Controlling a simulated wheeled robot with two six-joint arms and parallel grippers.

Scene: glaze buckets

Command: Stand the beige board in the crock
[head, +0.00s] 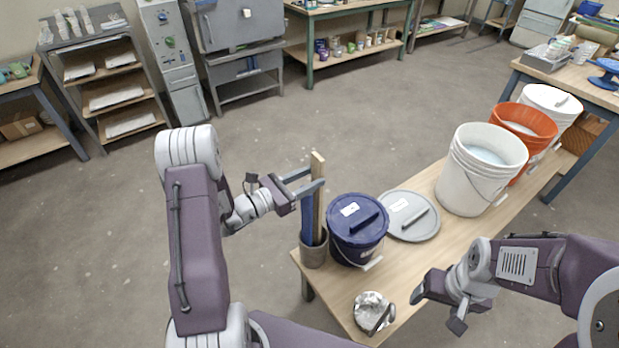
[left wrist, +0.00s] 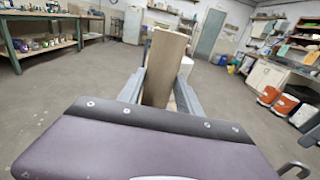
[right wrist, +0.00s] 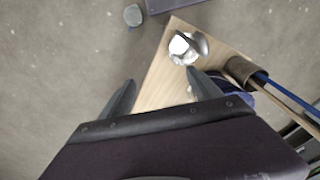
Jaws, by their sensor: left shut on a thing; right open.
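The beige board (head: 318,165) stands nearly upright between the fingers of my left gripper (head: 306,182), which is shut on it near its upper part. It also shows between the fingers in the left wrist view (left wrist: 165,65). The crock (head: 314,252) is a grey-brown cylinder at the table's left corner. A blue board (head: 307,215) stands in it. The beige board's lower end appears to reach into the crock's mouth beside the blue one; the rim hides how deep. The crock also shows in the right wrist view (right wrist: 240,69). My right gripper (head: 438,308) is open and empty over the table's front.
A dark blue lidded bucket (head: 350,245) stands close right of the crock. A grey lid (head: 425,228) lies beyond it. A white bucket (head: 465,185), an orange bucket (head: 540,122) and another white bucket (head: 565,100) stand further back. A silvery container (head: 368,308) sits at the front corner.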

